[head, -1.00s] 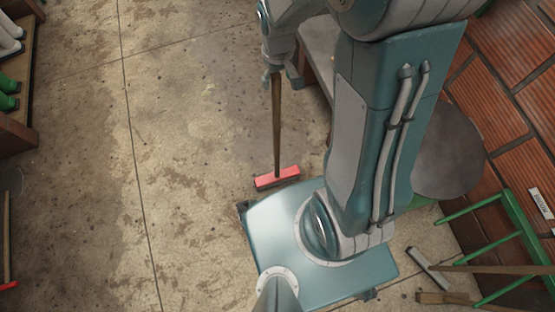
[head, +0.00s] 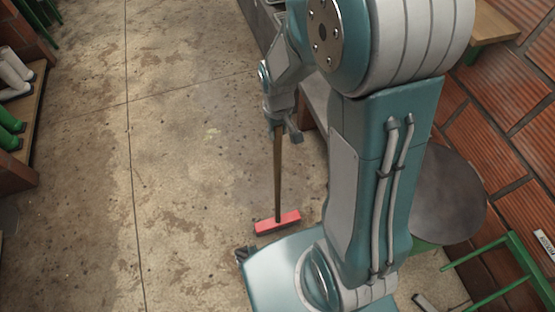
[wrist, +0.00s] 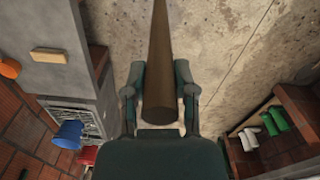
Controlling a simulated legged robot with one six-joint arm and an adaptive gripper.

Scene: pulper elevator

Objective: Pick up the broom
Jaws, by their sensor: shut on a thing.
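The broom has a brown wooden handle (head: 278,178) and a red head (head: 278,222). In the head view it hangs nearly upright below my gripper (head: 279,128), with its red head near the front of my base. I cannot tell if the head touches the floor. In the wrist view the handle (wrist: 160,70) runs between the two fingers of my gripper (wrist: 160,85), its end close to the palm. My gripper is shut on the handle. The broom's red head is out of the wrist view.
A grey table (head: 314,95) stands close to the right of my gripper. A round grey top (head: 448,195) and a green frame (head: 500,268) stand by the brick wall at right. A shelf with boots (head: 14,125) is at left. Open concrete floor (head: 190,150) lies between.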

